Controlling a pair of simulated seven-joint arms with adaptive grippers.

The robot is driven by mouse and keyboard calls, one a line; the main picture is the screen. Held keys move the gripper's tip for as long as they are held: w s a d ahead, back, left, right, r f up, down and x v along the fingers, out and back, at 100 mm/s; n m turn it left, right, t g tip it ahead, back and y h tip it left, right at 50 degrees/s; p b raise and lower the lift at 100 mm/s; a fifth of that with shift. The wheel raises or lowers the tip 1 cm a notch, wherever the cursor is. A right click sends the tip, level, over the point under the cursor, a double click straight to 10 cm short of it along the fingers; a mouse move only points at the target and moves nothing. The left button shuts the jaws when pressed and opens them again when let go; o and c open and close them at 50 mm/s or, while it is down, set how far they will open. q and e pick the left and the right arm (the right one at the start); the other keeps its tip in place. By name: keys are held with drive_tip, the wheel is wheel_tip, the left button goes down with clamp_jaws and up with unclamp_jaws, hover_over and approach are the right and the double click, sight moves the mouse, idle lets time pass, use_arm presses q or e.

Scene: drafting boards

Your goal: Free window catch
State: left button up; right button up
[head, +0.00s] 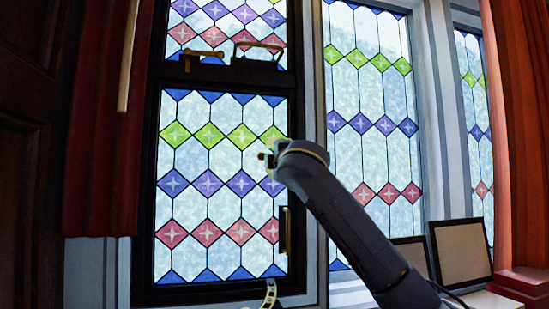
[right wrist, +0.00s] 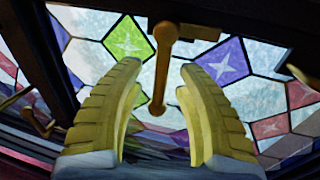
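The window (head: 220,160) is a dark-framed leaded sash with coloured diamonds. On its dark crossbar sit a brass catch (head: 190,58) and a curved brass handle (head: 258,47). A vertical brass handle (head: 285,230) is on the sash's right side. My right arm rises from the lower right across the window. In the right wrist view, my right gripper (right wrist: 157,68) is open, its yellow ribbed fingers apart on either side of a brass lever (right wrist: 162,75). I cannot tell which fitting that lever is. A pale ribbed strip at the head view's bottom edge looks like a gripper finger, probably my left.
Red curtains hang at the left (head: 100,140) and right (head: 518,150). A dark wooden panel (head: 25,170) stands at far left. Framed boards (head: 460,250) lean at lower right. A pale rod (head: 128,55) hangs at upper left. More leaded panes (head: 370,90) are right of the sash.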

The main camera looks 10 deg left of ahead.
drive_tip(key=v, duration=1.2)
idle(0.3)
idle(0.3)
